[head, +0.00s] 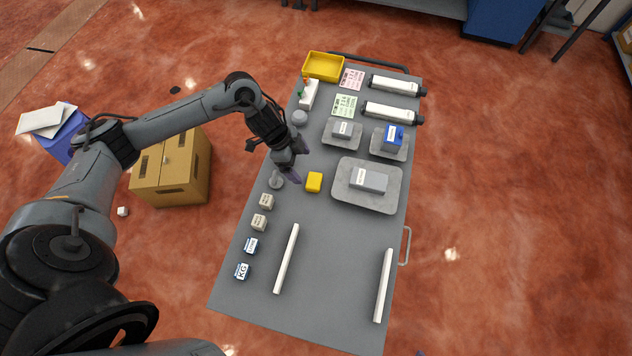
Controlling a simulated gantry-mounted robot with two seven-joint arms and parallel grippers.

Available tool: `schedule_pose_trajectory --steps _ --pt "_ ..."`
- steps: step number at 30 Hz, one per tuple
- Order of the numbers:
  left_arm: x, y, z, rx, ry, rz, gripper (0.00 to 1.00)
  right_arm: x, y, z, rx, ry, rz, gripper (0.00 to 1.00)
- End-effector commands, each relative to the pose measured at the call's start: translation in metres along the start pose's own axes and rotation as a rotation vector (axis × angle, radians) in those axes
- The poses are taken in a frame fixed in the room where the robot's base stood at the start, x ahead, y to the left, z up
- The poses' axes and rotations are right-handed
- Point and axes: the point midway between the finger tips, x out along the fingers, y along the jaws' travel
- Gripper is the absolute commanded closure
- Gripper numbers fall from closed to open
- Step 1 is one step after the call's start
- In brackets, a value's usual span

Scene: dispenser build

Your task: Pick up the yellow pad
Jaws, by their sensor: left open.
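The yellow pad (314,182) is a small yellow block lying on the grey table (330,255), left of a large grey tray. My left gripper (298,163) is open and empty, a little above and to the left of the pad in the head view. Its fingers point down toward the table and appear apart from the pad. My right gripper is not in view.
A grey tray (340,197) holds a grey block. A yellow bin (323,66) stands at the far end. Small cubes (259,222) line the left edge. White bars (286,258) lie at the near end. A cardboard box (172,168) stands on the floor.

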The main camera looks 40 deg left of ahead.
Motion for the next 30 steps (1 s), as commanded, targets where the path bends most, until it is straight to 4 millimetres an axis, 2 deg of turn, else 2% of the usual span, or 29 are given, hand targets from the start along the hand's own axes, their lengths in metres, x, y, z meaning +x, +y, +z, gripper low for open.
schedule_pose_trajectory --steps 6,14,24,30 --pt "0.029 0.001 0.000 -0.001 0.000 0.002 0.06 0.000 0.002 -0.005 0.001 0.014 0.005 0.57" --pt "0.043 0.002 -0.001 -0.001 -0.001 0.001 0.06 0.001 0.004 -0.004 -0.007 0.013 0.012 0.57" --pt "0.083 0.005 -0.002 -0.002 -0.001 0.001 0.06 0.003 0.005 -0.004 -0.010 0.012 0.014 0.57" --pt "0.090 0.005 -0.003 0.001 -0.001 0.000 0.06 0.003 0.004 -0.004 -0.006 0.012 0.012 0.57"
